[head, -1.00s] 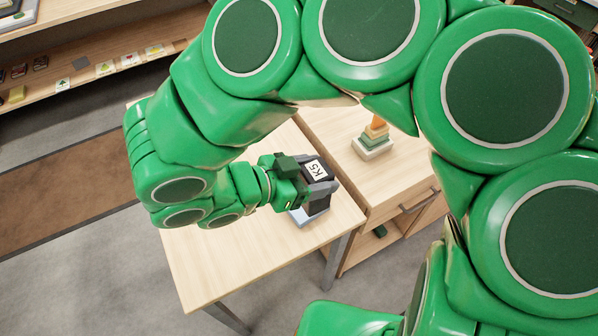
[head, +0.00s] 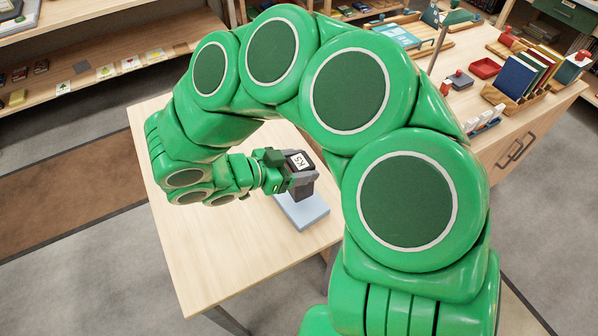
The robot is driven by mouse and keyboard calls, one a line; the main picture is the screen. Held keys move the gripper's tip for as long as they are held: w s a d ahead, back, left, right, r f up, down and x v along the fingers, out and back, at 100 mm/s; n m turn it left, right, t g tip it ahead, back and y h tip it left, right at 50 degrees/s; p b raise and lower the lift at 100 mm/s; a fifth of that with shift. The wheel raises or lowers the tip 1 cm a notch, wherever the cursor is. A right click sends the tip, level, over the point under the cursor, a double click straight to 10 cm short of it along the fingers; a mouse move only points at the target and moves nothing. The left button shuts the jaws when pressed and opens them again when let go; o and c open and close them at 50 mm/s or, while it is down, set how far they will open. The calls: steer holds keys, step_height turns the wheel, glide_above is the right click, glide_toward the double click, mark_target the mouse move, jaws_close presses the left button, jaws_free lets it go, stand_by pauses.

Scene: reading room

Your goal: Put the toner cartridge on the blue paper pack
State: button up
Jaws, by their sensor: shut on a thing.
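The toner cartridge (head: 299,161) is a dark block with a white "K5" label on top. My gripper (head: 292,178) is shut on it, with grey fingers at its sides. The blue paper pack (head: 307,211) is a flat light-blue slab lying on the wooden table, below and a little in front of the cartridge. The cartridge appears to be held above the pack, but I cannot tell how large the gap is. Its lower part and the pack's far side are partly hidden by the gripper.
The pale wooden table (head: 230,268) is mostly bare on its left and front. My arm arches across the middle of the view. At right, another desk carries a book rack (head: 520,82), a red tray (head: 484,68) and small items. Shelves with cards stand at the back left.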

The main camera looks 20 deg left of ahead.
steer(key=shift+w+a+f, duration=0.15)
steer(key=shift+w+f, duration=0.1)
steer(key=shift+f, duration=1.55)
steer(key=shift+f, duration=0.15)
steer(key=o, duration=1.3)
steer(key=shift+s+r, duration=0.1)
steer(key=shift+r, duration=0.1)
steer(key=v, duration=1.2)
